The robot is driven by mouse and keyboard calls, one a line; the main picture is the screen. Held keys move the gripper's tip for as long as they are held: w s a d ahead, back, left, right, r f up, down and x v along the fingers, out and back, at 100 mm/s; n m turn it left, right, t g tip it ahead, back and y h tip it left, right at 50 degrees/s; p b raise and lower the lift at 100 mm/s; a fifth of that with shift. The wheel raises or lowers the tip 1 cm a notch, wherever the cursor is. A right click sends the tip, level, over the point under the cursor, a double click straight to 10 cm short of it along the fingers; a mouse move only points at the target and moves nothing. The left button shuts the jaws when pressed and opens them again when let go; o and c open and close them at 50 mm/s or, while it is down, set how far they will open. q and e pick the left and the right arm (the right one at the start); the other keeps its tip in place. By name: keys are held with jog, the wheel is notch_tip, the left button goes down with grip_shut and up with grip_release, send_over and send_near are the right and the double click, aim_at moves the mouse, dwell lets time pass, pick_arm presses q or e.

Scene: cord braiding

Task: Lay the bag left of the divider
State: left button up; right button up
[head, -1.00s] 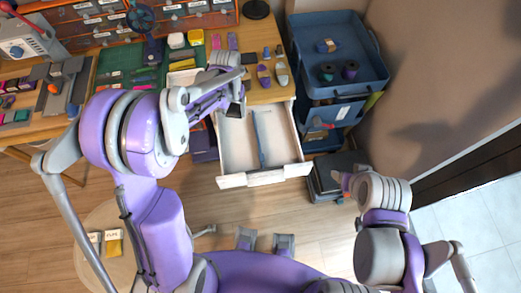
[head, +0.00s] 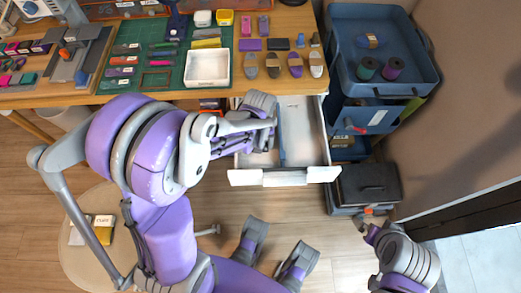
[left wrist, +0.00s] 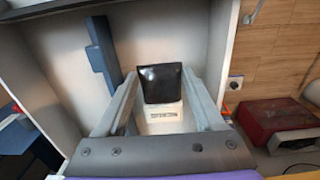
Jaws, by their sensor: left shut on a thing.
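The bag (left wrist: 160,84), black on top with a white labelled lower part, is held between the two fingers of my left gripper (left wrist: 160,78) in the left wrist view. The open white drawer (head: 307,175) has a blue divider (head: 283,135) running front to back. My left gripper is over the drawer's left compartment in the head view, where my arm hides the bag. In the left wrist view the divider (left wrist: 101,58) stands apart from the bag. I cannot tell whether the bag touches the drawer floor. My right gripper (head: 368,230) is at the lower right, its jaws unclear.
The workbench behind holds a white tray (head: 208,68), a green mat (head: 120,62) and several small tools. A blue cart (head: 345,85) with spools stands right of the drawer. A black case (head: 368,185) sits below it. The drawer's right compartment looks empty.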

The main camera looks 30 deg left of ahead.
pick_arm(q)
jog(key=shift+f+b, duration=0.5)
jog(key=shift+f, duration=1.55)
jog(key=shift+f, duration=0.1)
jog(key=shift+f, duration=0.15)
jog(key=o, duration=1.4)
jog(key=shift+r, duration=0.2)
